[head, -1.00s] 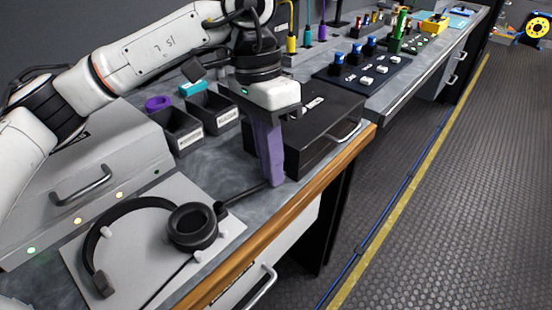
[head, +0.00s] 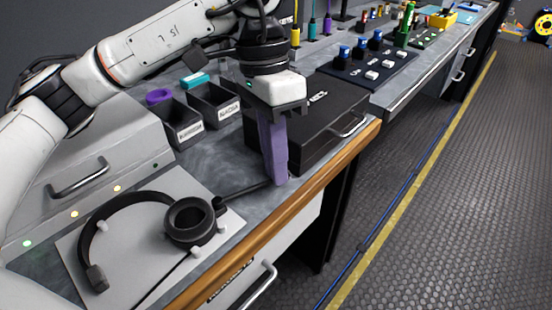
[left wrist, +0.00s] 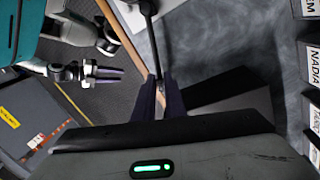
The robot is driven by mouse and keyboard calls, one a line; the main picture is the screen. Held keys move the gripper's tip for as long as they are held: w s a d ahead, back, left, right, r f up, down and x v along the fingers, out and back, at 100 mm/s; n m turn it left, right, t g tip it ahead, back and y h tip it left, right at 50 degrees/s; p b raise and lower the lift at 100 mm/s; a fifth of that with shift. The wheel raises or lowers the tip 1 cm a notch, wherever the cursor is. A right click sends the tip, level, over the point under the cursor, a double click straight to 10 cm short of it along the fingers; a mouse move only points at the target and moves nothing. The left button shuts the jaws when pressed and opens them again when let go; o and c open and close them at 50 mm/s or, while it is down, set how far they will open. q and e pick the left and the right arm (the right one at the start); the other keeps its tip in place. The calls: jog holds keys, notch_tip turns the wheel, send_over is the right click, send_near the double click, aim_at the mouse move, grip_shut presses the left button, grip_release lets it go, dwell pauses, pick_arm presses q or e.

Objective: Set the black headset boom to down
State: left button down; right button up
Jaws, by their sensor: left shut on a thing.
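The black headset (head: 112,215) lies on a light grey pad at the front left of the counter. Its round ear cup (head: 189,221) faces up, and the thin boom (head: 243,191) runs from the cup to the right, slightly raised in the picture. My left gripper (head: 278,182), with purple fingers, points down and is shut on the boom's far end, which the fingers mostly hide. In the left wrist view the boom (left wrist: 150,45) runs away from between the fingertips (left wrist: 157,80). My right gripper (left wrist: 104,73) shows only in the left wrist view, open and empty, away from the headset.
A black case (head: 325,115) with a handle stands just behind my left gripper. Labelled black bins (head: 212,108) and a grey box with a handle (head: 95,165) lie behind the headset. The wooden counter edge (head: 300,205) is close in front; the floor beyond is clear.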

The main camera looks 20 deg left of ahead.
pick_arm(q)
jog(key=shift+a, duration=0.1)
dwell(0.7)
jog(key=c, duration=1.9)
grip_release()
notch_tip(320, 180, up, 10)
jog(key=w+a+p, duration=0.1)
jog(key=shift+a+p, duration=0.3)
jog(key=shift+p, duration=0.05)
jog(key=shift+w, duration=0.1)
